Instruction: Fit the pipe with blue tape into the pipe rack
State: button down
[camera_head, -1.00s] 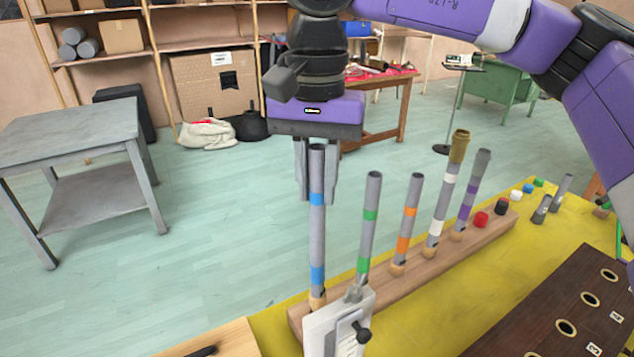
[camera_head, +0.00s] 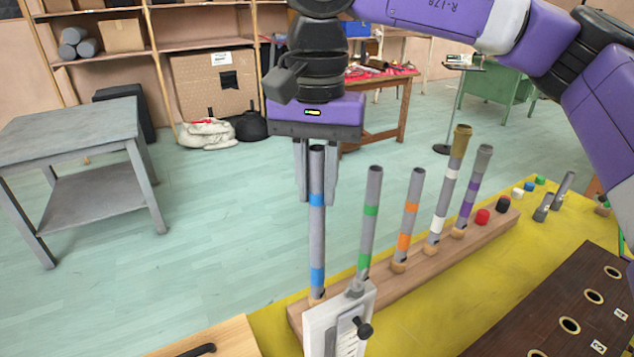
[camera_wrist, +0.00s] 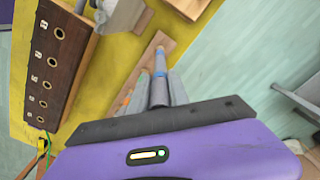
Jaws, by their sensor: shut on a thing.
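The grey pipe with two blue tape bands (camera_head: 317,235) stands upright at the left end of a long wooden holder (camera_head: 400,275). In the wrist view the blue-taped pipe (camera_wrist: 160,62) runs away from between the fingers. My gripper (camera_head: 316,198) points down from above and is shut on the upper part of this pipe. The pipe's lower end still meets the holder. The pipe rack, a dark wooden board with a row of round numbered holes (camera_head: 545,318), lies at the lower right; it also shows at the left of the wrist view (camera_wrist: 45,75).
Pipes with green (camera_head: 369,230), orange (camera_head: 408,225), white (camera_head: 446,195) and purple tape (camera_head: 471,195) stand right of the held pipe. A pale clamp-like device (camera_head: 335,325) stands in front.

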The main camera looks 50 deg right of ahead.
aim_at(317, 148)
jog(key=shift+f+b, duration=0.9)
jog(key=shift+f, duration=0.2)
jog(key=c, duration=1.2)
grip_release()
jog(key=shift+o, duration=0.2)
jog(key=shift+r, duration=0.1)
notch_tip(317, 148, up, 8)
jog(key=shift+f+p, duration=0.15)
jog(key=shift+p, duration=0.25)
